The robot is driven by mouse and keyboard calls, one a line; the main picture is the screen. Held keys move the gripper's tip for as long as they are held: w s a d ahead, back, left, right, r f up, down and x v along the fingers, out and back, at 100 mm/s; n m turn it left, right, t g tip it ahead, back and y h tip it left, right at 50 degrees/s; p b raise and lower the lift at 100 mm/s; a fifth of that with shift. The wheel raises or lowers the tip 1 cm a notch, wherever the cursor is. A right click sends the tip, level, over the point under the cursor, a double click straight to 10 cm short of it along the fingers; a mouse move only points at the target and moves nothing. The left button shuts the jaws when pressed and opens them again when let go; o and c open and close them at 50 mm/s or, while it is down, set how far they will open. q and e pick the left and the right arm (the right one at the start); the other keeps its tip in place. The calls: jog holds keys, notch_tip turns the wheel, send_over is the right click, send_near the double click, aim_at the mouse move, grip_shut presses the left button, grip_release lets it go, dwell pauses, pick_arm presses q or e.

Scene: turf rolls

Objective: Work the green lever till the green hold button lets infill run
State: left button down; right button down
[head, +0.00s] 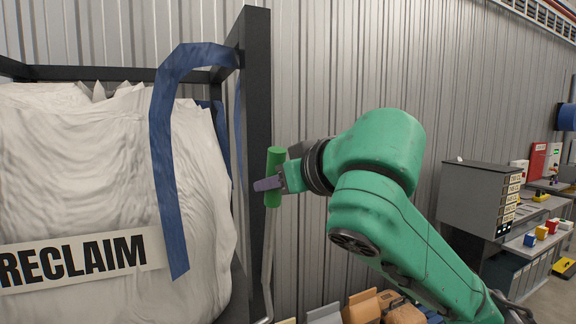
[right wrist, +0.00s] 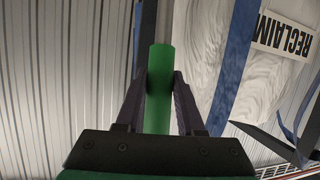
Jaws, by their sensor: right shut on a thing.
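The green lever (head: 274,177) is an upright green cylindrical grip on a thin grey rod, beside the dark post of the bag frame. My right gripper (head: 268,184) is shut on the green lever, with a dark finger across it. In the right wrist view the lever's green grip (right wrist: 159,90) runs between the two dark fingers of my right gripper (right wrist: 160,88). The lower end of the rod runs out of the head view. I see no green hold button that I can make out. My left gripper is not in view.
A white bulk bag (head: 90,170) with a RECLAIM label (head: 75,261) and a blue strap (head: 165,150) hangs in a dark frame (head: 257,110) left of the lever. A grey cabinet (head: 476,195) and a bench with small coloured blocks stand at the right. Cardboard boxes (head: 362,306) lie low behind my arm.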

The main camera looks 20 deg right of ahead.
jog(key=shift+w+a+r+g, duration=0.15)
jog(key=shift+w+g, duration=0.25)
jog(key=shift+w, duration=0.5)
jog(key=shift+w+r+g, duration=0.2)
jog(key=shift+w+g, duration=0.2)
jog(key=shift+w, duration=0.5)
jog(key=c, duration=0.5)
grip_release()
jog(key=shift+s, duration=0.1)
